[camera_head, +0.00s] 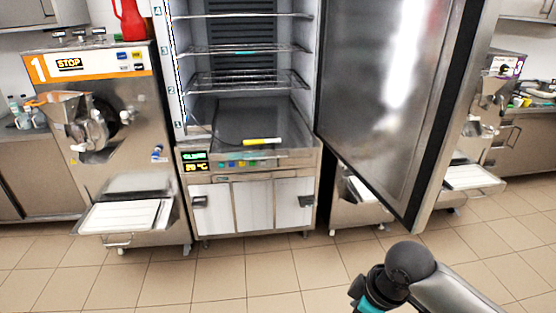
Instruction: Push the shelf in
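An open upright freezer cabinet stands in the middle, with several wire shelves inside. The lowest wire shelf (246,82) looks set further forward than the shelf above it (247,50), but I cannot tell exactly how far it sticks out. A top shelf (240,15) sits higher up. The freezer door (375,90) is swung open to the right. Part of my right arm shows at the lower right, in front of the floor and well away from the shelves. Its gripper is out of view. My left arm and gripper are out of view.
A batch freezer with an orange panel (90,66) stands left, its white tray (125,216) jutting forward. Another machine (488,110) stands right, behind the open door. A yellow-handled tool (262,141) lies on the cabinet's lower ledge. The tiled floor (240,285) in front is clear.

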